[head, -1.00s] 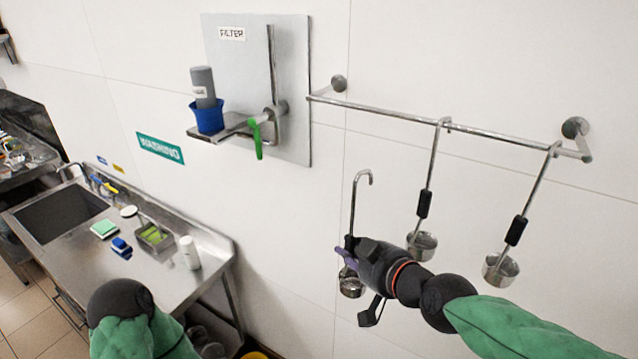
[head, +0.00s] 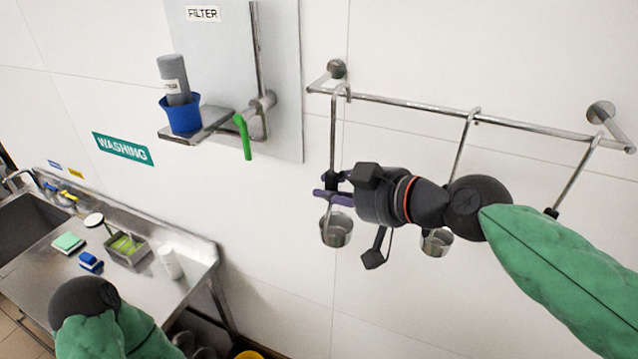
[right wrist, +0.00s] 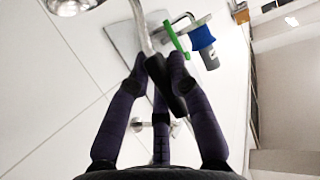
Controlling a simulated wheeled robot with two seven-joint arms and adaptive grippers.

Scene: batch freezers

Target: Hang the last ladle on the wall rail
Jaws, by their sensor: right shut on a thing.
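The wall rail (head: 410,106) is a thin metal bar on two round mounts. My right gripper (head: 336,188) is shut on the dark grip of a metal ladle (head: 336,231), which hangs upright with its bowl down. The ladle's hook (head: 342,88) overlaps the rail near its left end; I cannot tell whether it sits over the bar or in front of it. In the right wrist view the fingers (right wrist: 158,75) close around the dark grip. A second ladle (head: 465,145) and a third ladle (head: 577,177) hang further right, partly hidden by my right arm. My left gripper is out of view.
A metal filter panel (head: 280,60) with a small shelf, blue cup (head: 182,115) and green-handled lever (head: 243,137) is left of the rail. A steel sink counter (head: 195,255) with washing items stands lower left. Bare wall lies below the rail.

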